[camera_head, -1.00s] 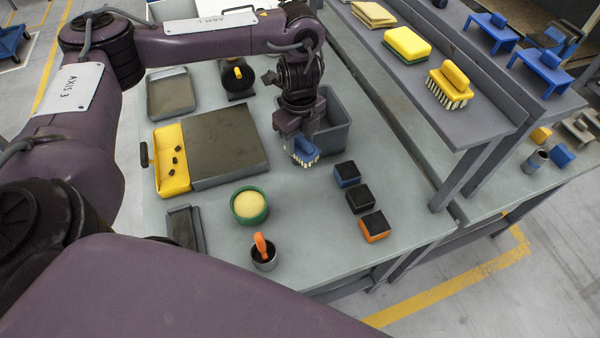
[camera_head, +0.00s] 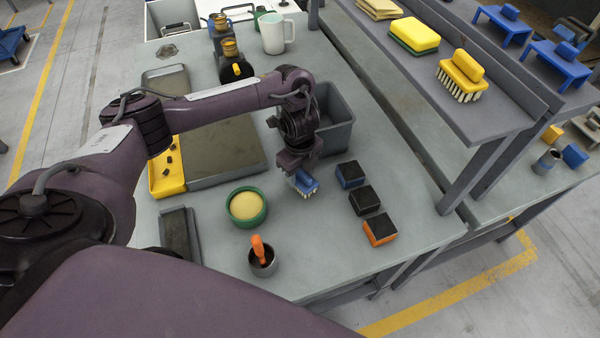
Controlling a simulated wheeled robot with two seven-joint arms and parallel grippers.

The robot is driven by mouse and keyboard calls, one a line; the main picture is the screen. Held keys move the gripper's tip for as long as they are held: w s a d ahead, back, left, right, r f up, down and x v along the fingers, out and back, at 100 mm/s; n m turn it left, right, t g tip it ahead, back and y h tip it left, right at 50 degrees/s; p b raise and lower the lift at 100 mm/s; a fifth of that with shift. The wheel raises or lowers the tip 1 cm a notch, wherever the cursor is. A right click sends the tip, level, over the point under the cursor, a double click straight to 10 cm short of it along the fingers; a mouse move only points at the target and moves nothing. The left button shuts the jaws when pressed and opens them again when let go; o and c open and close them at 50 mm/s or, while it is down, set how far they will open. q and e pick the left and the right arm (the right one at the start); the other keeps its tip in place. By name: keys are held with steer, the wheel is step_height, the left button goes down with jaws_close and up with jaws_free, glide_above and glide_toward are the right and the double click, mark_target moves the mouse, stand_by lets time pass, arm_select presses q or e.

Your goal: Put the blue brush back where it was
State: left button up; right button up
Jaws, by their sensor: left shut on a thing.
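The blue brush (camera_head: 305,184) with pale bristles hangs bristles-down under my left gripper (camera_head: 299,170), which is shut on it. The brush is in front of the grey bin (camera_head: 337,128), between the green round dish and the row of small blocks. Whether its bristles touch the table (camera_head: 320,247) cannot be told. My left arm comes in from the left and passes over the grey plate. My right gripper is not in view.
Black-topped blocks (camera_head: 364,199) stand just right of the brush. A green dish with a yellow sponge (camera_head: 246,206) and a metal cup with an orange handle (camera_head: 262,258) stand to the left. A yellow brush (camera_head: 462,75) and yellow-green sponge (camera_head: 414,35) lie on the raised shelf (camera_head: 440,112).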

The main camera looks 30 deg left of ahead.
arm_select(q)
steer(key=shift+r, duration=0.1)
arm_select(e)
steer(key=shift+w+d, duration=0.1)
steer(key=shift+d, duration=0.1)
arm_select(q)
steer(key=shift+f, duration=0.2)
steer(key=o, duration=1.2)
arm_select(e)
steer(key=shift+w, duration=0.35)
arm_select(q)
step_height(320, 180, up, 12)
steer(key=p, duration=0.4)
steer(key=shift+r, duration=0.2)
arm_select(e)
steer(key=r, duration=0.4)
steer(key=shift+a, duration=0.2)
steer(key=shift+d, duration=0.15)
arm_select(q)
steer(key=shift+s+d+f, duration=0.1)
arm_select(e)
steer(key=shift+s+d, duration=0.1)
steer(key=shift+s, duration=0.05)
